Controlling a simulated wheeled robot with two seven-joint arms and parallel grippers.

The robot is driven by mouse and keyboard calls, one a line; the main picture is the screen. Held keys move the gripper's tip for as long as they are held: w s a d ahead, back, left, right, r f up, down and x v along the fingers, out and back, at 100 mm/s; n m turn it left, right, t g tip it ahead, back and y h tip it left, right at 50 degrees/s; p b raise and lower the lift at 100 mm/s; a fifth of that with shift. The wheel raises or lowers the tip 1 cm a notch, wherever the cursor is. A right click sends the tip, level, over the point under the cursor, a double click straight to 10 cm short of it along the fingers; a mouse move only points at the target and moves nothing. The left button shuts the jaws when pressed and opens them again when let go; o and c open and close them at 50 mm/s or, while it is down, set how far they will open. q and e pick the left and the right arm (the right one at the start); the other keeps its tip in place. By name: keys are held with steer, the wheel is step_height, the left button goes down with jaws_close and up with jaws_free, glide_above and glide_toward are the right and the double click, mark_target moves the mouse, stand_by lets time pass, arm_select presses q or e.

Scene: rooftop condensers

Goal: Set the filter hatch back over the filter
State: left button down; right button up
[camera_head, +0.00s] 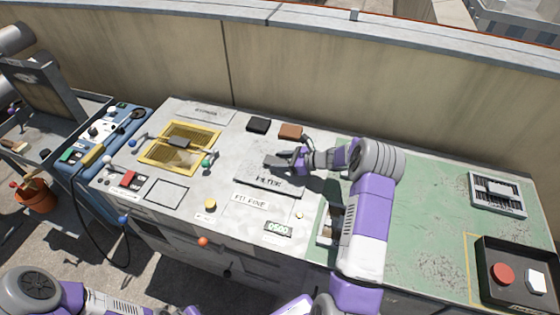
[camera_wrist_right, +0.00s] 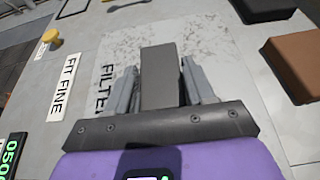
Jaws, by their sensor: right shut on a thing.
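The filter hatch (camera_head: 244,178) is a flat grey plate marked FILTER at the middle of the grey unit top. My right gripper (camera_head: 280,161) is above it, shut on its dark grey block handle. In the right wrist view, the fingers of my right gripper (camera_wrist_right: 163,90) stand on both sides of the handle (camera_wrist_right: 160,70), with the scuffed hatch (camera_wrist_right: 125,50) beneath. A dark line shows along the hatch's front edge; I cannot tell whether it sits flush. No filter shows under the hatch. My left gripper is out of view.
A FIT FINE label (camera_head: 250,201) and a digital display (camera_head: 278,229) lie in front of the hatch. A black block (camera_head: 259,125) and a brown block (camera_head: 290,131) lie behind it. A yellow-framed grille (camera_head: 152,155) is left. A black tray (camera_head: 488,292) stands right on green surface.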

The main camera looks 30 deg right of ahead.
steer(key=shift+f+b, duration=0.3)
steer(key=shift+f, duration=0.1)
stand_by(1.1)
steer(key=o, duration=1.4)
steer(key=shift+p+v, duration=0.95)
steer(key=shift+v, duration=2.9)
